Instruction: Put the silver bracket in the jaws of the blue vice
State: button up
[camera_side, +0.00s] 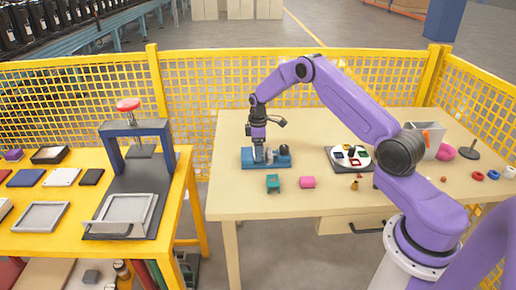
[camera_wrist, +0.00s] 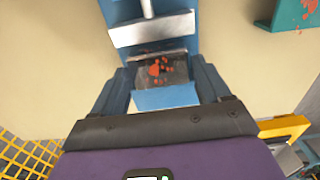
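The blue vice (camera_side: 280,161) stands on the beige table, below my gripper (camera_side: 259,150). In the wrist view the vice (camera_wrist: 122,12) shows a pale metal jaw plate (camera_wrist: 150,29) and a screw. The silver bracket (camera_wrist: 163,71), grey with orange-red spots, lies between my two fingertips (camera_wrist: 160,76), just in front of that plate. Both fingertips appear to touch its sides. The bracket is over or between the vice jaws; its lower part and its seating are hidden. In the side view it is too small to make out clearly.
A yellow bench (camera_side: 185,165) with a press stands to the left. Yellow mesh fencing (camera_side: 215,85) runs behind.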

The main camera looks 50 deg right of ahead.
jog(key=shift+o, duration=0.6)
notch_tip(320, 180, up, 12)
jog(key=s+a+r+n, duration=0.1)
jog(key=s+a+r, duration=0.4)
jog(key=s+a, duration=0.5)
jog(key=s+a+r+n, duration=0.1)
jog(key=s+a+r, duration=0.3)
jog(key=s+a, duration=0.6)
jog(key=s+n, duration=0.1)
jog(key=s, duration=2.2)
jog(key=shift+s+a+n, duration=0.2)
jog(key=shift+s+n, duration=0.1)
